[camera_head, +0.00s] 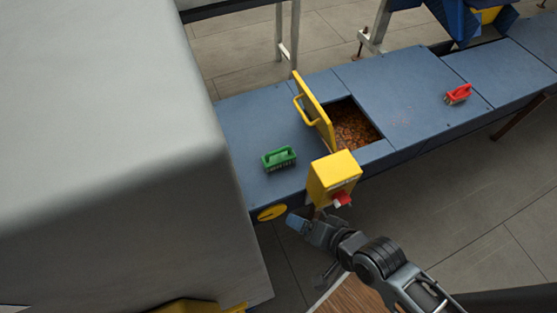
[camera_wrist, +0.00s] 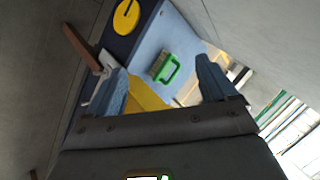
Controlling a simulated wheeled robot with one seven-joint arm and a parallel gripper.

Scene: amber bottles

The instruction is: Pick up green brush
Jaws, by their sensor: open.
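The green brush (camera_head: 279,158) lies on the blue bench top (camera_head: 243,132), left of the yellow hatch lid. It has a handle on top and pale bristles below. In the wrist view the green brush (camera_wrist: 168,68) shows ahead, between my two blue fingertips. My gripper (camera_head: 298,223) is below and in front of the bench edge, apart from the brush, near the yellow box. In the wrist view my gripper (camera_wrist: 165,85) is open with nothing between its fingers.
A yellow box (camera_head: 333,176) with a red knob stands at the bench's front edge. Behind it a yellow lid (camera_head: 314,112) stands raised beside an opening filled with brown pieces (camera_head: 355,127). A red brush (camera_head: 458,94) lies farther right. A large grey housing (camera_head: 120,130) bounds the left.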

